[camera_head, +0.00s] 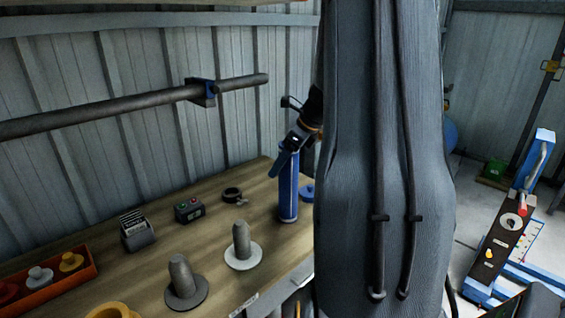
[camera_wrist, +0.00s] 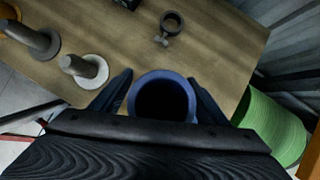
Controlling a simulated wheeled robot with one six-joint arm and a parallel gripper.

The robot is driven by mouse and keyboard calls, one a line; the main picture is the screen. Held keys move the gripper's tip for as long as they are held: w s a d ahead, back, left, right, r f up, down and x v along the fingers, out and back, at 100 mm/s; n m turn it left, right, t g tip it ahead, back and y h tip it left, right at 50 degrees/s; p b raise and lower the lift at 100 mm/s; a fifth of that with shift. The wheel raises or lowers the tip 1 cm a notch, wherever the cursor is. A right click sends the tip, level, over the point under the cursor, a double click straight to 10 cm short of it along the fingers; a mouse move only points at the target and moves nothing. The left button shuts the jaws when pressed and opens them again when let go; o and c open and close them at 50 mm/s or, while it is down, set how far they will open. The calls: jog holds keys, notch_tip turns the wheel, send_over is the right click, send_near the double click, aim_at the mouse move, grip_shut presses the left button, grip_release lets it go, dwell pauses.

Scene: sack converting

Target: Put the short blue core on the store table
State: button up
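The blue core (camera_head: 288,190) is an upright blue tube near the right part of the wooden table (camera_head: 215,205). Its lower end appears to meet the tabletop, though I cannot be sure it rests there. My gripper (camera_head: 284,160) is at the core's upper end, reaching down at a slant. In the wrist view the core's round open top (camera_wrist: 163,78) lies between the two fingers of my gripper (camera_wrist: 161,82). A sliver of wood shows beside the left finger. Whether the fingers press on the core is not clear. My arm hides the table's right end in the head view.
A blue flanged piece (camera_head: 308,191) lies right of the core. Two grey pegs on round bases (camera_head: 243,257) (camera_head: 184,287), a black ring (camera_head: 232,194), a button box (camera_head: 188,210) and an orange tray (camera_head: 50,292) occupy the table. A green drum (camera_wrist: 272,128) stands beyond its edge.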

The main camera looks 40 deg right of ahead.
jog(key=b+v, duration=0.2)
jog(key=v, duration=1)
jog(key=shift+r, duration=0.1)
dwell(0.5)
